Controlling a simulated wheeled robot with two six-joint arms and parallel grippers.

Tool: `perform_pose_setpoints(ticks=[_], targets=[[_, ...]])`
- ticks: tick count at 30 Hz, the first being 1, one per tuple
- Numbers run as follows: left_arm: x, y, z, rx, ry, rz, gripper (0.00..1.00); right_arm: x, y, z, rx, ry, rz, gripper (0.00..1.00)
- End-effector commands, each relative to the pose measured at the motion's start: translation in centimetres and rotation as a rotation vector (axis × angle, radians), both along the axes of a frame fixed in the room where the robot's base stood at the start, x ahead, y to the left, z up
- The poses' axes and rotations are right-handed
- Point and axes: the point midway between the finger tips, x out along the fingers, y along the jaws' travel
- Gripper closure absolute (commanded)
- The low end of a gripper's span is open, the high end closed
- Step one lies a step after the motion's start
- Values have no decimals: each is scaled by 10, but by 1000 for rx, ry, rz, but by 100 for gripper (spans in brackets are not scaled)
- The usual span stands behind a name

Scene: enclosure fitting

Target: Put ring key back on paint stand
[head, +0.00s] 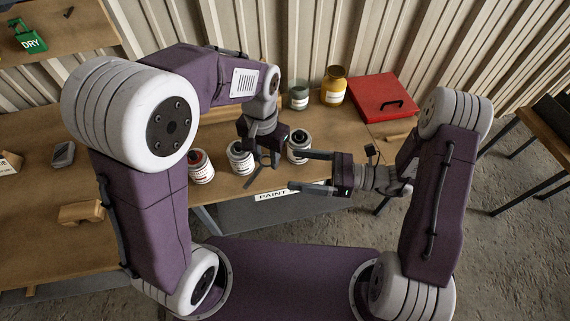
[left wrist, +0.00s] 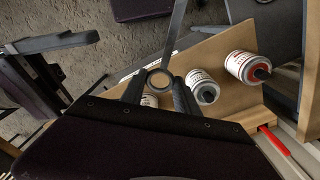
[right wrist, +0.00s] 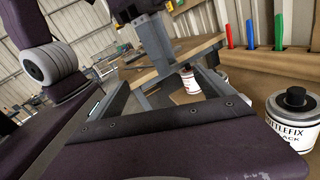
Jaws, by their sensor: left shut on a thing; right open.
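The ring key (left wrist: 177,32) is a grey bar with a ring at one end. In the left wrist view its ring lies between the fingertips of my left gripper (left wrist: 160,90), which is shut on it. In the head view my left gripper (head: 262,158) holds it just in front of the paint cans, above the front of the paint stand. The stand's front carries a white PAINT label (head: 277,194). My right gripper (head: 306,171) is open and empty, right of the left gripper. Any holder for the key on the stand is not clearly visible.
Paint cans stand in a row: red-marked (head: 201,167), middle (head: 240,158) and black (head: 299,146). Behind them are a green jar (head: 299,95), a yellow jar (head: 333,86) and a red case (head: 385,97). A wooden block (head: 81,212) lies at the left.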

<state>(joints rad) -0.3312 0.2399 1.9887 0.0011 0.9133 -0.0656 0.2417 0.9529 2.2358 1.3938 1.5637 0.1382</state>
Motion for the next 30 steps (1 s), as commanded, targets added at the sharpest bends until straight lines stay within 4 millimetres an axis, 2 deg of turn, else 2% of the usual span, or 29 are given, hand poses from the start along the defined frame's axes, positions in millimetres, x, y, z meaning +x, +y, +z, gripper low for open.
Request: perform_pose_setpoints(ticks=[3, 9, 14, 21, 22, 27, 29, 30], targets=[[0, 0, 0, 0, 0, 0, 100, 0, 30, 0, 0, 1, 8, 8], [0, 0, 0, 0, 0, 0, 100, 3, 64, 0, -1, -1, 5, 8], [0, 0, 0, 0, 0, 0, 100, 4, 76, 0, -1, -1, 2, 8], [0, 0, 0, 0, 0, 0, 100, 4, 77, 0, -1, -1, 1, 8], [0, 0, 0, 0, 0, 0, 100, 4, 77, 0, -1, -1, 1, 11], [0, 0, 0, 0, 0, 0, 100, 4, 77, 0, -2, -1, 1, 58], [0, 0, 0, 0, 0, 1, 100, 4, 77, 0, -2, -1, 1, 75], [0, 0, 0, 0, -1, 1, 100, 4, 77, 0, -1, -1, 1, 80]])
